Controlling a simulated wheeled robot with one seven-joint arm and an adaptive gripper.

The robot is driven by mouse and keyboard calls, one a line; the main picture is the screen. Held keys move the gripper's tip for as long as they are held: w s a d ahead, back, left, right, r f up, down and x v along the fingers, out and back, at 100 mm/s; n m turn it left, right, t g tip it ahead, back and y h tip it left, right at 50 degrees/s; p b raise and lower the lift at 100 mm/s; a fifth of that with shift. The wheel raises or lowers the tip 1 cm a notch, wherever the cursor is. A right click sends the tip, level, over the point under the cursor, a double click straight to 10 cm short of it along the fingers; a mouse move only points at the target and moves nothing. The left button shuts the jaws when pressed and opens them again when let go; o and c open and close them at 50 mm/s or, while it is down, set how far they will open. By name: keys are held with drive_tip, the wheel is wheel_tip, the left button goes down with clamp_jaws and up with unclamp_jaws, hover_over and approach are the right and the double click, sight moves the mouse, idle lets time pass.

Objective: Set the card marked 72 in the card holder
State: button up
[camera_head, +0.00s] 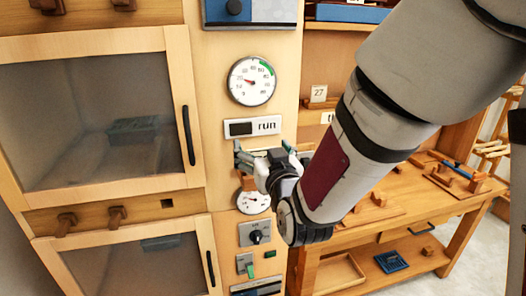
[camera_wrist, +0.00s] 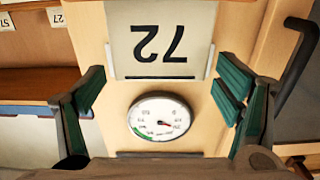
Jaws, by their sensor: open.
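The card marked 72 (camera_wrist: 160,40) shows upside down at the top middle of the wrist view, cut by the frame's edge. Thin grey strips (camera_wrist: 210,60) run along its two sides, like the edges of a card holder; I cannot tell how deep the card sits. My gripper (camera_wrist: 160,100) is open, its green-padded fingers wide apart to either side below the card in the picture, with nothing seen between the pads. I cannot make out the 72 card there.
A door with a black handle (camera_head: 187,135) stands at left. A card marked 27 (camera_head: 319,92) stands on a shelf at right. A wooden bench (camera_head: 400,215) holds several small blocks.

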wheel_tip(320, 180, up, 9)
drive_tip(key=s+d+f+m+g+h, duration=0.1)
drive_tip(key=s+d+g, duration=0.3)
drive_tip(key=s, duration=0.5)
drive_tip(key=s+d+f+m+g+h, duration=0.1)
drive_tip(key=s+d+f+g, duration=0.3)
drive_tip(key=s+d, duration=0.5)
drive_tip(key=s+d+f+m+g+h, duration=0.1)
drive_tip(key=s+d+f+g+h, duration=0.2)
drive_tip(key=s+d, duration=0.4)
drive_tip(key=s, duration=0.4)
drive_tip(key=shift+g, duration=0.4)
